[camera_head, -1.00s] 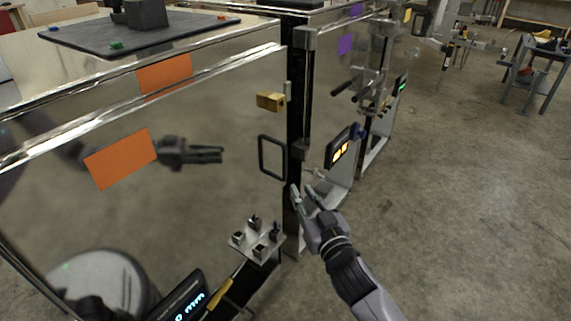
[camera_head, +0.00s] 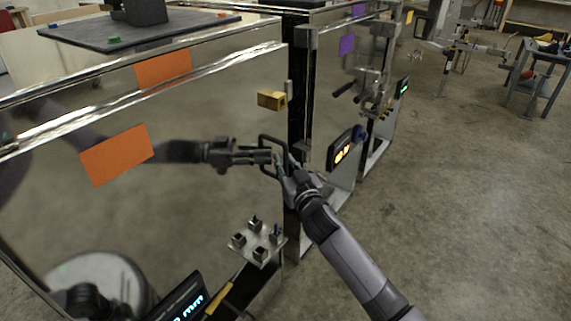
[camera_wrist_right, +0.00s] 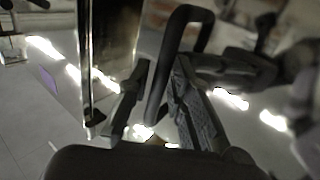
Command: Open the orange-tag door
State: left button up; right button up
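The orange-tag door (camera_head: 200,220) is a mirror-like metal panel on the left, with an orange tag (camera_head: 118,155). It looks closed. Its dark looped handle (camera_head: 266,140) sits near its right edge. My right gripper (camera_head: 282,165) is at the handle and covers part of it. In the right wrist view the handle bar (camera_wrist_right: 162,80) stands between the fingers of the right gripper (camera_wrist_right: 160,105). They are apart, with a gap at the left finger; the right finger is close to the bar. My left gripper does not show. The arm in the panel is a reflection.
A yellow block (camera_head: 271,100) sticks out above the handle. A small plate with dark pegs (camera_head: 258,243) juts out below it. A purple-tag unit (camera_head: 347,45) stands to the right, with a lit display (camera_head: 343,152).

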grip_shut()
dwell(0.6)
